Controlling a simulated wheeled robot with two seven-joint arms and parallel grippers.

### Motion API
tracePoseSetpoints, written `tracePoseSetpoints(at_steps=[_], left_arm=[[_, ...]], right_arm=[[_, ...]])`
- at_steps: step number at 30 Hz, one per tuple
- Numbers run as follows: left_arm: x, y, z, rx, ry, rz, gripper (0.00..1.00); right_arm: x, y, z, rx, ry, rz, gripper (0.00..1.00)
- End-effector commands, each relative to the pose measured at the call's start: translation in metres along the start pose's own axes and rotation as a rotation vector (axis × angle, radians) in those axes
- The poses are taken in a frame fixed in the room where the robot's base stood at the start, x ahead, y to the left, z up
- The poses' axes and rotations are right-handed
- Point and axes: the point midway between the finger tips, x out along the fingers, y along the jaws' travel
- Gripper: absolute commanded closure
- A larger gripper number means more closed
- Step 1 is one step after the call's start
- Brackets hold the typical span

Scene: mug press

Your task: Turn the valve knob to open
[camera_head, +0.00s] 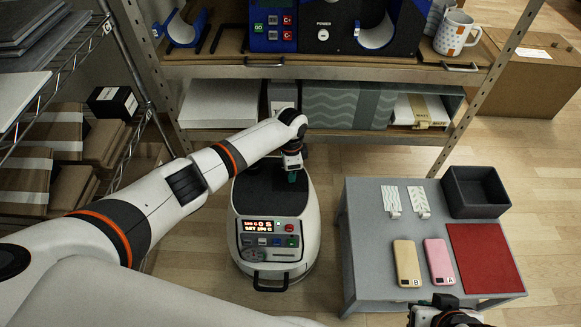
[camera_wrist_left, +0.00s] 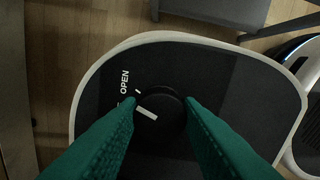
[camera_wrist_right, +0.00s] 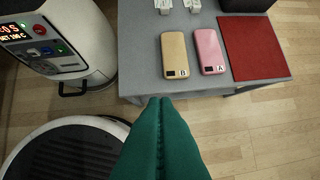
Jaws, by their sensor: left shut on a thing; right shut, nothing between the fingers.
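The valve knob (camera_wrist_left: 172,118) is a round black dial with a white bar, on the dark top of the white machine (camera_head: 308,228). In the left wrist view the white word OPEN (camera_wrist_left: 125,83) is printed beside it, with a short tick near the dial. The bar points to the left, somewhat below that tick. My left gripper (camera_wrist_left: 160,104) has its green fingers on both sides of the knob and is shut on it. In the head view the gripper hides the knob. My right gripper (camera_wrist_right: 160,101) is shut and empty, in front of the grey table.
The machine's front has a red lit display (camera_head: 264,225) and buttons. The grey table (camera_head: 365,230) at right holds a yellow phone (camera_head: 407,263), a pink phone (camera_head: 440,262), a red mat (camera_head: 487,258) and a dark bin (camera_head: 475,190). A loaded shelf (camera_head: 345,70) stands behind.

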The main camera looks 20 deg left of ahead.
Motion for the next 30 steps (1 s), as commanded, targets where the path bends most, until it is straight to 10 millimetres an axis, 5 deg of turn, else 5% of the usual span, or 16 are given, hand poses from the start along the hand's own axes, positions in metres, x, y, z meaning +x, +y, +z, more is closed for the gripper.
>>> tracePoseSetpoints(at_steps=[23,24,27,30], left_arm=[[0.000,-0.001,0.002,0.101,-0.003,0.000,0.91],[0.000,-0.001,0.002,0.101,-0.003,0.000,0.61],[0.000,-0.001,0.001,0.100,-0.003,0.000,0.46],[0.000,0.000,0.001,0.099,-0.002,0.000,0.46]], right_arm=[[-0.005,-0.002,-0.019,0.003,0.100,-0.005,1.00],[-0.005,-0.002,-0.019,0.003,0.100,-0.005,1.00],[-0.005,-0.002,-0.019,0.003,0.100,-0.005,1.00],[-0.005,-0.002,-0.019,0.003,0.099,-0.005,1.00]])
